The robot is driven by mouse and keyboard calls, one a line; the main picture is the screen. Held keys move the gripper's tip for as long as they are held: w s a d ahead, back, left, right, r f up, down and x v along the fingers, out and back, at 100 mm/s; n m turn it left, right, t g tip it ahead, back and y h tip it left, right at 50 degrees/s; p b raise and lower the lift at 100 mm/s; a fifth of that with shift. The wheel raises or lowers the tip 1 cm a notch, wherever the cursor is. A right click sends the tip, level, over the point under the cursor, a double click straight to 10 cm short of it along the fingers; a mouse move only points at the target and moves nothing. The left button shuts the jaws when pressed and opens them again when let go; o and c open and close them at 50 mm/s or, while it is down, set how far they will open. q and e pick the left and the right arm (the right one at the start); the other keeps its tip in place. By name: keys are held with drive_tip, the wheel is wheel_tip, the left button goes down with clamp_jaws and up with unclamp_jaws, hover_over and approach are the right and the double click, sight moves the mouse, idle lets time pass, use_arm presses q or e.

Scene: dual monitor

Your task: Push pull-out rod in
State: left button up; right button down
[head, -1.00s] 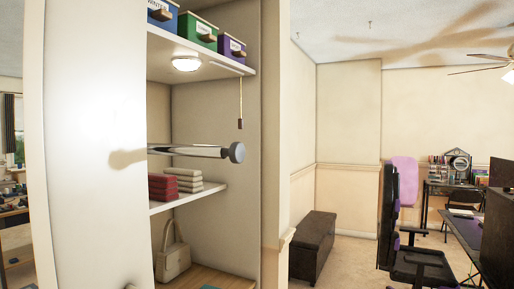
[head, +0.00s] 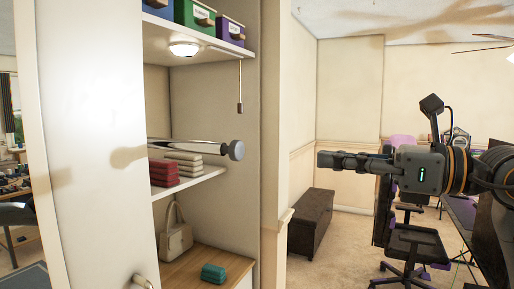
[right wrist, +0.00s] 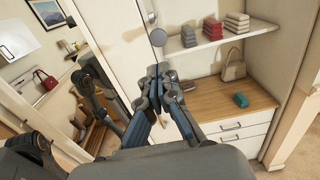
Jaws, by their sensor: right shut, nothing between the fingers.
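The pull-out rod (head: 190,148) is a shiny chrome bar with a round grey knob (head: 236,150) at its end. It sticks out level from the open closet, above the shelf with folded cloths. In the right wrist view the knob (right wrist: 158,37) hangs just beyond the fingertips. My right gripper (head: 322,159) is shut and empty, pointing left toward the knob with a clear gap in the head view. In the right wrist view its fingers (right wrist: 160,72) meet at the tips. I cannot make out my left gripper.
The white closet door (head: 95,150) stands at the left of the rod. Folded red and beige cloths (head: 165,172) lie on the shelf (head: 190,186) below it. A pull cord (head: 240,85) hangs above the knob. A dark bench (head: 312,220) and an office chair (head: 412,245) stand at right.

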sight(241, 151)
drive_tip(key=p+x, duration=0.5)
drive_tip(key=x, duration=0.7)
drive_tip(key=shift+a+r, duration=0.15)
drive_tip(key=shift+a, duration=0.1)
drive_tip(key=shift+w+a+p, duration=0.3)
drive_tip(key=shift+a+p, duration=0.1)
